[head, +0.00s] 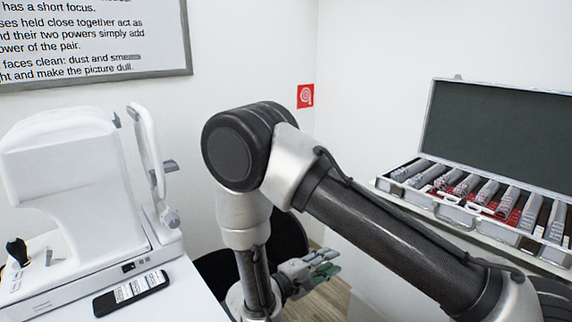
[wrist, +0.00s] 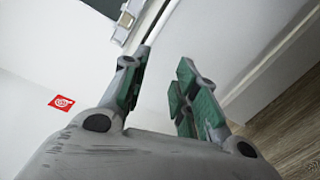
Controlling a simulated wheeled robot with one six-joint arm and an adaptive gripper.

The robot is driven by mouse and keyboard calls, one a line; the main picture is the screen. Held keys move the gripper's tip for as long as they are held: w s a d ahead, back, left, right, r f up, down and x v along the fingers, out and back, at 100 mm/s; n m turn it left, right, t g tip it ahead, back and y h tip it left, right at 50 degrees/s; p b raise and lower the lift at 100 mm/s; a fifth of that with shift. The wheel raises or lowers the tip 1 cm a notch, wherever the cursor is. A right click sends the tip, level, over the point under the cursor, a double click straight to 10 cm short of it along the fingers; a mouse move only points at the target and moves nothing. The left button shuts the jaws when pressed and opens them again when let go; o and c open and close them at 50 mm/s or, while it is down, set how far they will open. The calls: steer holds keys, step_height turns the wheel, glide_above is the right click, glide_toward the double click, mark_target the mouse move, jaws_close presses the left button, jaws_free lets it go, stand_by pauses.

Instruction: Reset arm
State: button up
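My arm crosses the middle of the head view, bent at the elbow, and partly hides what lies behind it. My gripper (head: 322,268) hangs low in the head view, beyond my forearm link and above the wooden floor. In the wrist view my gripper (wrist: 158,95) shows two grey fingers with green pads. The fingers are apart and nothing is between them.
An open case (head: 460,208) of lenses sits on a surface at right. A dark round chair (head: 215,272) is behind my arm. A red sign (head: 305,96) is on the wall.

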steer(key=s+d+r+n+g, duration=0.1)
steer(key=s+d+g, duration=0.4)
steer(key=g, duration=0.1)
steer(key=s+d+r+m+y, duration=0.3)
steer(key=d+r, duration=0.3)
steer(key=r, duration=0.3)
steer(key=s+d+r+m+y, duration=0.4)
steer(key=s+d+r+y, duration=0.2)
steer(key=r, duration=0.3)
steer(key=s+d+r+m+y, duration=0.4)
steer(key=d+r, duration=0.3)
steer(key=r, duration=0.2)
steer(key=shift+s+r+t+y, duration=0.2)
steer(key=shift+r+t+y, duration=0.15)
steer(key=shift+y, duration=0.35)
